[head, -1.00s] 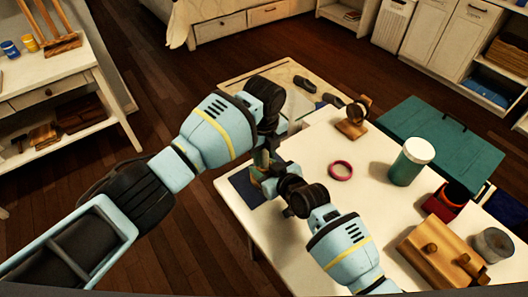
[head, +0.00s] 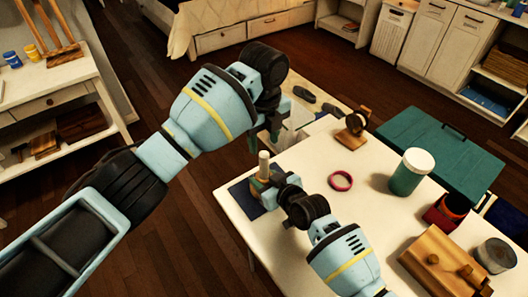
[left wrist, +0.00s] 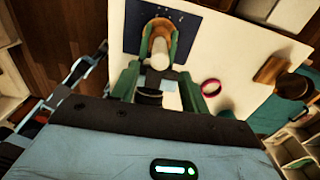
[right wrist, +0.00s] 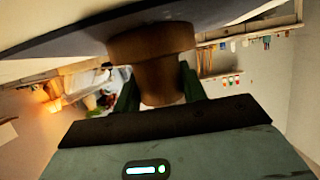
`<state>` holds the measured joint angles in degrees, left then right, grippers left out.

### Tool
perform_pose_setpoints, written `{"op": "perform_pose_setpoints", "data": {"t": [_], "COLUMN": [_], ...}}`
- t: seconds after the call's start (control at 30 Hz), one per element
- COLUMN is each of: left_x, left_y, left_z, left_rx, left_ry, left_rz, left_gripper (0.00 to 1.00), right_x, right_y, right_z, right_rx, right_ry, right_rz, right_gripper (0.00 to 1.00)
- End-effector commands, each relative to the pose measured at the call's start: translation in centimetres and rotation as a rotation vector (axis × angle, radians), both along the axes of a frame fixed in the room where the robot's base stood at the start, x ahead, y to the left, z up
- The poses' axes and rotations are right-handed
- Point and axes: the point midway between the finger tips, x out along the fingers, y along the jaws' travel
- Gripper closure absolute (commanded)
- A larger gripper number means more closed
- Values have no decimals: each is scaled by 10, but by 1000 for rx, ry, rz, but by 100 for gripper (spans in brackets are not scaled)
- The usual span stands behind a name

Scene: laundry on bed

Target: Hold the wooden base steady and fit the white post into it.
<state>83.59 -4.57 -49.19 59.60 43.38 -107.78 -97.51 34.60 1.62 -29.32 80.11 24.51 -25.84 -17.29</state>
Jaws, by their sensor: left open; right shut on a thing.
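The wooden base (head: 257,186) stands on a dark blue mat at the table's left edge. My right gripper (head: 268,187) is shut on it; the right wrist view shows the base (right wrist: 152,62) between the fingers, its wide end against the mat. The white post (head: 264,164) stands upright in the base; how deep it sits is hidden. In the left wrist view the post (left wrist: 160,54) points toward the camera, above the base (left wrist: 163,24). My left gripper (head: 263,138) is open and empty, just above the post and apart from it.
The dark blue mat (head: 238,197) lies under the base. A magenta ring (head: 341,181), a green jar with a white lid (head: 410,172), a small wooden stand (head: 352,131) and a wooden block with knobs (head: 437,262) are on the white table. The table's middle is mostly clear.

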Motion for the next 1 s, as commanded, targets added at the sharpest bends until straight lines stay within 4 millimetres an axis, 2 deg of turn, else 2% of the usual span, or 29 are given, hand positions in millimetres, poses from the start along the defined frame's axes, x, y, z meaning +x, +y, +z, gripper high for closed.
{"op": "perform_pose_setpoints", "data": {"t": [0.1,0.2,0.67,0.7,0.87,1.0], "left_x": [0,0,0,0,0,0], "left_y": [0,0,0,0,0,0], "left_z": [15,23,26,26,26,26], "left_rx": [-1,-1,-1,-1,-1,0], "left_ry": [0,1,1,1,1,1], "left_rz": [0,0,0,0,0,0], "left_gripper": [55,55,55,55,55,55], "right_x": [0,0,0,0,0,0], "right_y": [0,0,0,0,0,0], "right_z": [0,0,0,0,0,0], "right_rx": [-1,-1,-1,-1,-1,-1], "right_ry": [1,1,1,1,1,1], "right_rz": [0,0,0,0,0,0], "right_gripper": [83,83,83,54,33,33]}}
